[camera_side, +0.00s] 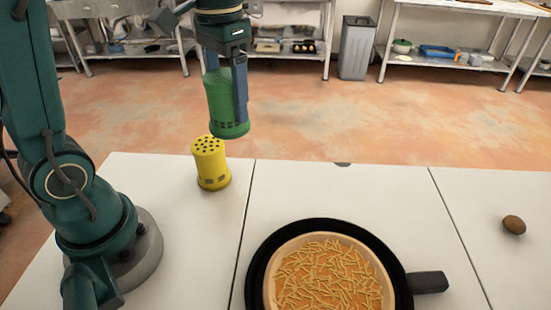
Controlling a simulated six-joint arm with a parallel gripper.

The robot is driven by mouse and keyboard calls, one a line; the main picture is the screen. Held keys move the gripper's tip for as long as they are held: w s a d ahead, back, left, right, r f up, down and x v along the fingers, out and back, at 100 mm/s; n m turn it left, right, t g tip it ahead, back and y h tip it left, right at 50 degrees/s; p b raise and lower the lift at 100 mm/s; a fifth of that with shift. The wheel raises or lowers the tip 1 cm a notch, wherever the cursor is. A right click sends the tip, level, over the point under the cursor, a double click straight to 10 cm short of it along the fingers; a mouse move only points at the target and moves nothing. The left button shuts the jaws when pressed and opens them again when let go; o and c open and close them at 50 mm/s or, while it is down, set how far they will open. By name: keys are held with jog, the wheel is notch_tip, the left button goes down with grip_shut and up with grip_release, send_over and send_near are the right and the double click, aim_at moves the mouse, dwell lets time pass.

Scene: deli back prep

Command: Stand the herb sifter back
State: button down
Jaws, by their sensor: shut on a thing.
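A green sifter (219,105), a cylinder with a row of dark slots near its lower rim, is held in the air by my gripper (228,100). The fingers are shut on its sides, with one finger down the right side and the other partly hidden behind it. The green sifter looks nearly upright, with its lower end above and slightly behind a yellow sifter (212,168). The yellow sifter stands upright on the white table, with dark holes in its top and slots near its base. The top of the green sifter is partly hidden by the gripper.
A black pan (428,282) holds a round orange base with pale shreds on it at the front middle. A small brown oval thing (514,225) lies at the right. The white table (400,205) is clear between them and has seams. Shelves and a grey bin (356,48) stand beyond.

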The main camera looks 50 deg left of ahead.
jog(key=shift+s+a+f, duration=0.1)
jog(key=shift+f, duration=0.15)
jog(key=s+a+f+n, duration=0.1)
jog(key=s+a+n, duration=1.1)
jog(key=a, duration=0.4)
jog(key=shift+s+f, duration=0.15)
jog(key=shift+f, duration=0.05)
jog(key=shift+f, duration=0.1)
jog(key=shift+f, duration=5.6)
jog(key=shift+f, duration=0.65)
grip_release()
